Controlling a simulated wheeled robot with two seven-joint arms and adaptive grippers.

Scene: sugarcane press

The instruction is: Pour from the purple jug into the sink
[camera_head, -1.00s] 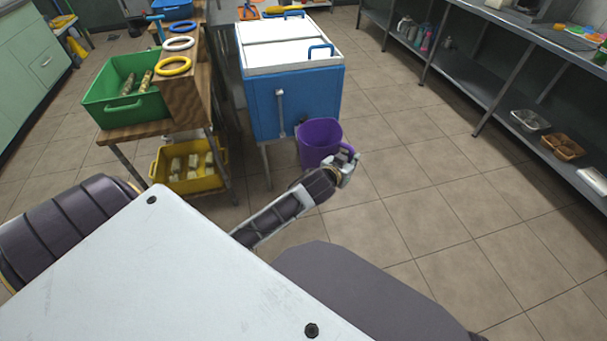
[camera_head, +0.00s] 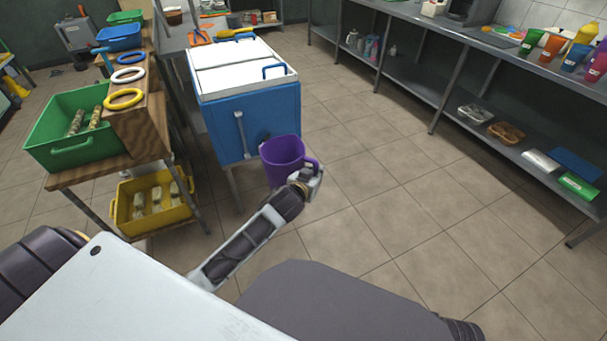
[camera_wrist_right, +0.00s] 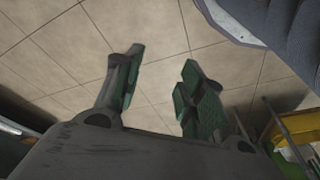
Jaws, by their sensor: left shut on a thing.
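The purple jug (camera_head: 283,160) is upright in the head view, in front of the blue cooler. My left gripper (camera_head: 311,174) is shut on the jug's handle at its right side; the fingertips are partly hidden. I cannot see into the jug well enough to tell what it holds. My right gripper (camera_wrist_right: 160,85) shows in the right wrist view, with its fingers apart and only floor tiles between them. I cannot make out a sink in these frames.
The blue cooler (camera_head: 250,125) with white lids stands behind the jug. A wooden table with a green crate (camera_head: 75,150) is at left, a yellow crate (camera_head: 125,212) below it. A long shelved counter (camera_head: 470,50) runs along the right. The floor between is clear.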

